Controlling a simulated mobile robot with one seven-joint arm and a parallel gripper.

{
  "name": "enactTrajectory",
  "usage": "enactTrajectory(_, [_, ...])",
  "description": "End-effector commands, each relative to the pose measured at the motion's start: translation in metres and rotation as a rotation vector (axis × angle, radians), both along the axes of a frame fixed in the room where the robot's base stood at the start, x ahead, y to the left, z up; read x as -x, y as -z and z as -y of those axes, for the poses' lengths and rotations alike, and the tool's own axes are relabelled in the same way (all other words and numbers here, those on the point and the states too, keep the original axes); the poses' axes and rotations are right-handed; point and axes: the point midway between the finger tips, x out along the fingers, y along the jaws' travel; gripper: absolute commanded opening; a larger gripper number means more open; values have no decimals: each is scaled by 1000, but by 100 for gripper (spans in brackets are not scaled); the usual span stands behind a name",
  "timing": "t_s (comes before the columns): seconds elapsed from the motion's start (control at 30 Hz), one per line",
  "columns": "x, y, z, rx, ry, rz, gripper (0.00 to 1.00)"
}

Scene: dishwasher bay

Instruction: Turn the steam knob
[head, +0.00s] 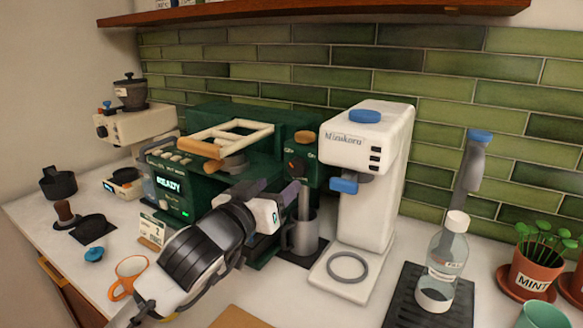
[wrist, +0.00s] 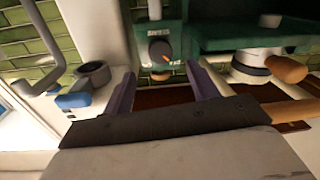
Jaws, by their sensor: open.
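The steam knob (head: 297,166) is a round dark knob with an orange mark on the green front of the espresso machine (head: 190,192). In the wrist view the knob (wrist: 160,48) shows whole, beyond and between my two purple fingers. My gripper (head: 272,190) is open and empty, in front of and a little below the knob in the head view. In the wrist view my gripper (wrist: 163,82) has its fingers spread wider than the knob, with no visible contact. The wrist picture appears upside down compared with the head view.
A grey steel jug (head: 299,237) stands below the knob around the steam wand (head: 305,203). A white Mizukoro machine (head: 365,180) stands close on the right. A wooden-handled portafilter (wrist: 286,68) lies beside my fingers in the wrist view.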

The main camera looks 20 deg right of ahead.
Motion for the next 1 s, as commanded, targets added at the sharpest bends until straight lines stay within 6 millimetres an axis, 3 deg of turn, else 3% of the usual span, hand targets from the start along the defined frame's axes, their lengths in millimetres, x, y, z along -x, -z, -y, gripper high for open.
enactTrajectory(0.3, [-44, -3, 39, 0, 1, 2, 59])
enactTrajectory(0.77, [-55, -1, 49, 0, 0, 4, 59])
enactTrajectory(1.0, [-55, -1, 49, 0, 0, 4, 31])
